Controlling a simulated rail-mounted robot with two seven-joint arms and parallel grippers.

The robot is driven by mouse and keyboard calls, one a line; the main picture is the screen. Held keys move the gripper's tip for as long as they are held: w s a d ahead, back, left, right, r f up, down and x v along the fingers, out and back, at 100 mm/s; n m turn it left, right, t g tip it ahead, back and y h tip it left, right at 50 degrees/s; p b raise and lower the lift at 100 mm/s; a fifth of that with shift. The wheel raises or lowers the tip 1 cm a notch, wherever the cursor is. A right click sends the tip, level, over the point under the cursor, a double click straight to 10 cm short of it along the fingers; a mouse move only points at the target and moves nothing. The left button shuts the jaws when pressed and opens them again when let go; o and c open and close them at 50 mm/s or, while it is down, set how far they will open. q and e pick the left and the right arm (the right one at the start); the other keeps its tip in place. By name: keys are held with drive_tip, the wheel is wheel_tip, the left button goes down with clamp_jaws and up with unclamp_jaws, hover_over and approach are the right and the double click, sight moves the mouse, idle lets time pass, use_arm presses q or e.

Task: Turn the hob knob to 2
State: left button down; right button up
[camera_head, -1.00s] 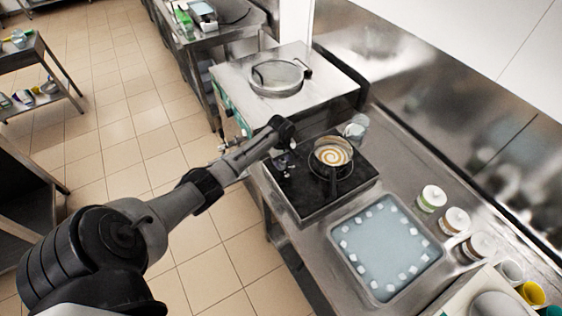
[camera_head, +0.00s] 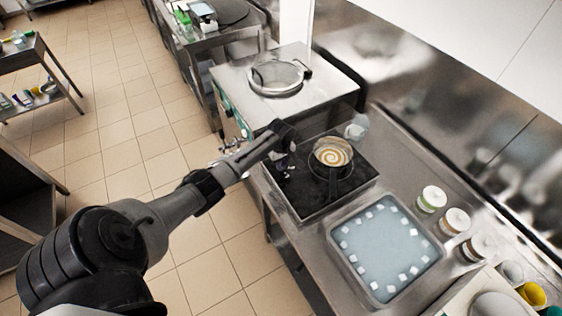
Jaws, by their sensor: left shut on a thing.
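The black hob (camera_head: 310,205) sits on the steel counter. A dark pan (camera_head: 332,156) with a cream and brown swirl in it stands on the hob, its handle toward the front. My left gripper (camera_head: 285,168) is over the hob's left part, pointing down, left of the pan. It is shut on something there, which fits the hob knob. The gripper and wrist hide the knob, so its setting cannot be read. My right gripper is not in view.
A tray of pale blue liquid with white cubes (camera_head: 341,229) lies right of the hob. Several lidded jars (camera_head: 432,198) stand behind it. A glass jar (camera_head: 356,127) is behind the pan. A steel machine (camera_head: 232,77) stands left of the hob.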

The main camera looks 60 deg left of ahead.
use_arm(q)
drive_tip(key=shift+r+m+p, duration=0.15)
drive_tip(key=shift+m+p, duration=0.65)
drive_tip(key=shift+p, duration=0.05)
drive_tip(key=shift+m+p, duration=1)
drive_tip(key=shift+m, duration=0.2)
drive_tip(key=m+p, duration=0.1)
drive_tip(key=m, duration=0.1)
drive_tip(key=shift+m, duration=0.4)
drive_tip(key=m+p, duration=0.1)
drive_tip(key=m, duration=0.2)
drive_tip(key=shift+m, duration=0.3)
drive_tip(key=m+p, duration=0.1)
drive_tip(key=m, duration=0.2)
drive_tip(key=shift+m, duration=0.3)
drive_tip(key=m, duration=0.3)
drive_tip(key=shift+m, duration=0.3)
drive_tip(key=m, duration=0.5)
drive_tip(key=shift+f+m, duration=0.2)
drive_tip(key=shift+m, duration=0.5)
